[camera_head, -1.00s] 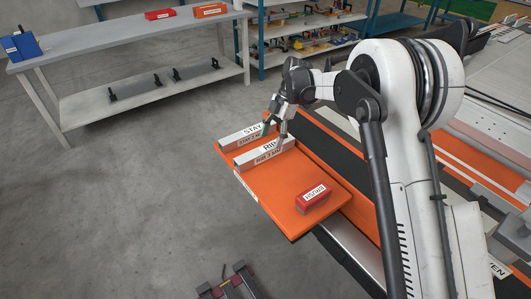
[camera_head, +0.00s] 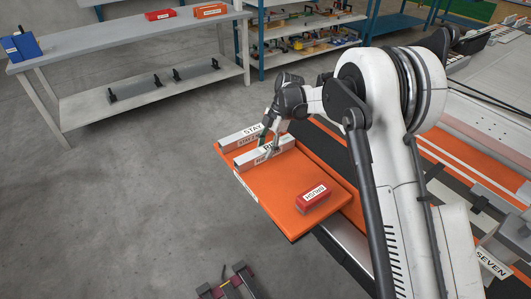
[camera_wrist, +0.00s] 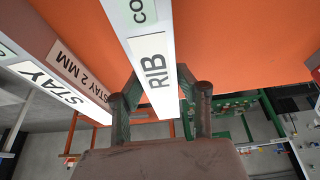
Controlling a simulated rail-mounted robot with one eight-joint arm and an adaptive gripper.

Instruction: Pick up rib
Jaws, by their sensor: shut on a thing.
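The rib (camera_head: 264,153) is a long pale grey bar labelled RIB, lying on the orange tray (camera_head: 270,195) in the head view. It also shows in the wrist view (camera_wrist: 152,55), running between my gripper's fingers. My gripper (camera_head: 269,147) is shut on the rib, with one finger on each side of it. In the wrist view the fingers (camera_wrist: 158,98) close around the bar near its end. I cannot tell whether the rib is clear of the tray. My gripper hides part of the rib's label in the head view.
A similar bar labelled STAY (camera_head: 240,136) lies beside the rib, towards the back edge of the tray. A red block labelled BRUSH (camera_head: 312,197) stands at the tray's front right. A grey workbench (camera_head: 130,50) stands on the floor behind.

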